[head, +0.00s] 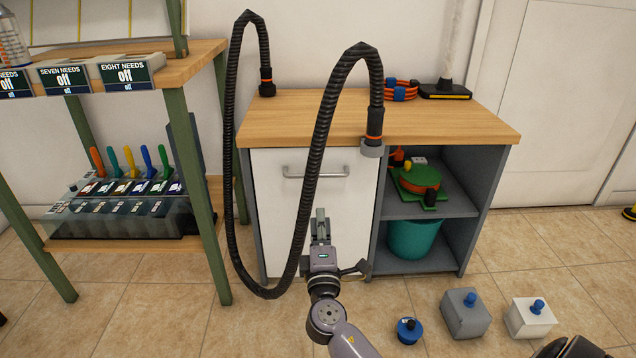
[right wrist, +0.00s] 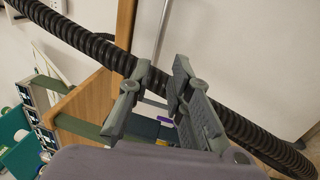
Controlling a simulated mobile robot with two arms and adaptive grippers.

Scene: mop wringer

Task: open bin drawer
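The white bin drawer front (head: 275,215) fills the left half of the wooden-topped cabinet and is closed. Its grey bar handle (head: 300,174) runs across near the top; a grey bar that looks like this handle (right wrist: 161,35) also shows in the right wrist view. My right gripper (head: 320,222) is in front of the drawer, below the handle. In the right wrist view its fingers (right wrist: 157,82) are apart with no object clearly held. A black ribbed hose (head: 318,140) hangs in front of the drawer and handle. It passes behind the fingers in the wrist view (right wrist: 90,43). My left gripper is not in view.
Open shelves right of the drawer hold a green-and-orange item (head: 420,180) and a teal bucket (head: 415,238). A shelf rack (head: 205,190) stands left. A blue round item (head: 409,330), a grey block (head: 465,313) and a white block (head: 530,318) lie on the floor.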

